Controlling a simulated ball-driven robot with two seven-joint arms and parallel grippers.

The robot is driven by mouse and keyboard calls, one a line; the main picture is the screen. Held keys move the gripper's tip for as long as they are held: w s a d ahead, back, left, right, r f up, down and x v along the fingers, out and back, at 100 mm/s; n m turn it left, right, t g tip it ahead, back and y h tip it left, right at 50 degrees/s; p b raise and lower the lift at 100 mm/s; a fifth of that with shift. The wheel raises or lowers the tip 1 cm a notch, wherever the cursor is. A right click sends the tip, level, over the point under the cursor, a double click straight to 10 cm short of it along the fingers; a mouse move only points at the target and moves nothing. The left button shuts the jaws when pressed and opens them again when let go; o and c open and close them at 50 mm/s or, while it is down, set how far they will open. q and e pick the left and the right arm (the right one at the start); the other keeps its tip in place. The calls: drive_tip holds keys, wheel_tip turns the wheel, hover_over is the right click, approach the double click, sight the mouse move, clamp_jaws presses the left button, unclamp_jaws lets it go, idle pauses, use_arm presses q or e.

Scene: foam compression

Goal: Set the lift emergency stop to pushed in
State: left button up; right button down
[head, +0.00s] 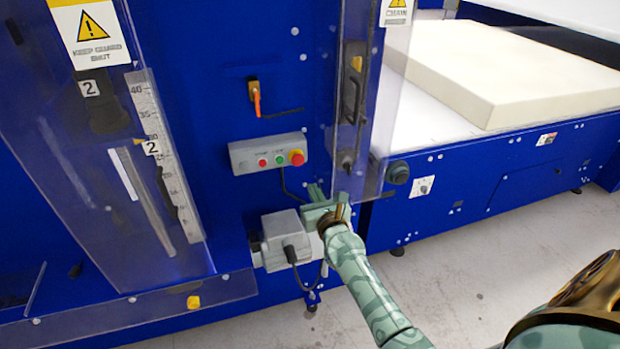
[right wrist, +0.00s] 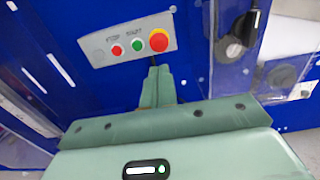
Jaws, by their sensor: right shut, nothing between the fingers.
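The emergency stop is a red mushroom button on a yellow collar (head: 297,158), at the right end of a grey control box (head: 250,155) on the blue machine. It also shows in the right wrist view (right wrist: 158,40). Whether it is pushed in or out I cannot tell. My right gripper (head: 316,190) is shut and empty, just below the box's right end. In the right wrist view the closed fingers (right wrist: 156,84) point up towards the box, below the red button and apart from it in the picture. My left gripper is not in view.
A small red button (head: 263,162) and a green one (head: 280,160) sit left of the stop. A grey motor box (head: 283,230) is below left of my right gripper. A clear guard (head: 385,110) stands to the right. An orange-handled switch (head: 255,97) is above.

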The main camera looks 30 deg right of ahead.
drive_tip(key=v, duration=0.3)
drive_tip(key=shift+s, duration=0.15)
idle(0.4)
